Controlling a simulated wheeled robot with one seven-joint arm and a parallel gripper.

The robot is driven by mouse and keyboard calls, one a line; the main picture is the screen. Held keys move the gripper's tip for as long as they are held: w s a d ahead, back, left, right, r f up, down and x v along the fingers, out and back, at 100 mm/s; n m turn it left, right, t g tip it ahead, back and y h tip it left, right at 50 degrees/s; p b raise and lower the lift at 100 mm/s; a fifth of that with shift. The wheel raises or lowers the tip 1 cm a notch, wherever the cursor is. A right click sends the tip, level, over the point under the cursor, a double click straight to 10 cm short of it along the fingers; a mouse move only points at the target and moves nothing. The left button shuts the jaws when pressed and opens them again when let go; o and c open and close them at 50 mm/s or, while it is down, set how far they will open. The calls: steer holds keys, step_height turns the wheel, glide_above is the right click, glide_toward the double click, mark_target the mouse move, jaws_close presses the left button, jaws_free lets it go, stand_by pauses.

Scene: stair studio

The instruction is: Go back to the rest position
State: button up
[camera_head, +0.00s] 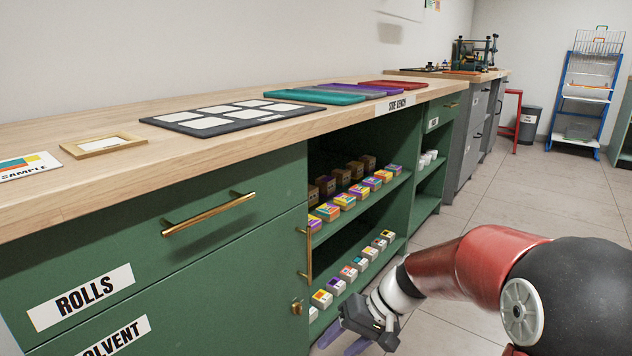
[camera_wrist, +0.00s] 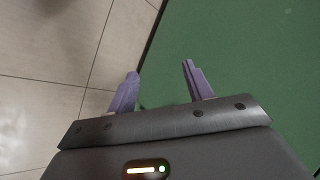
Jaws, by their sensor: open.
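My gripper (camera_head: 345,338) is low in front of the green cabinet (camera_head: 255,270) in the head view, below the open shelves. Its purple fingers point left in that view. In the wrist view the two fingers of my gripper (camera_wrist: 160,85) are spread apart with nothing between them. The green cabinet surface (camera_wrist: 250,60) fills the right side of the wrist view, and the tiled floor (camera_wrist: 60,60) shows on the left. My red and black arm reaches in from the right of the head view.
The open shelves hold rows of small colourful boxes (camera_head: 327,212) close to my gripper. A brass handle (camera_head: 308,255) sticks out at the shelf's left edge. The wooden bench top (camera_head: 190,165) carries a dark board (camera_head: 235,117) and coloured frames. The tiled floor (camera_head: 530,200) at right is clear.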

steer(key=s+d+r+m+t+h, duration=0.1)
steer(key=s+d+r+t+h, duration=0.3)
steer(key=s, duration=0.5)
steer(key=s+d+r+t+h, duration=0.2)
steer(key=s+d+r+h, duration=0.3)
steer(key=s, duration=0.4)
step_height(320, 180, up, 13)
steer(key=d+y+p, duration=0.1)
steer(key=p, duration=1.1)
steer(key=shift+w+d, duration=0.15)
steer(key=shift+w, duration=0.2)
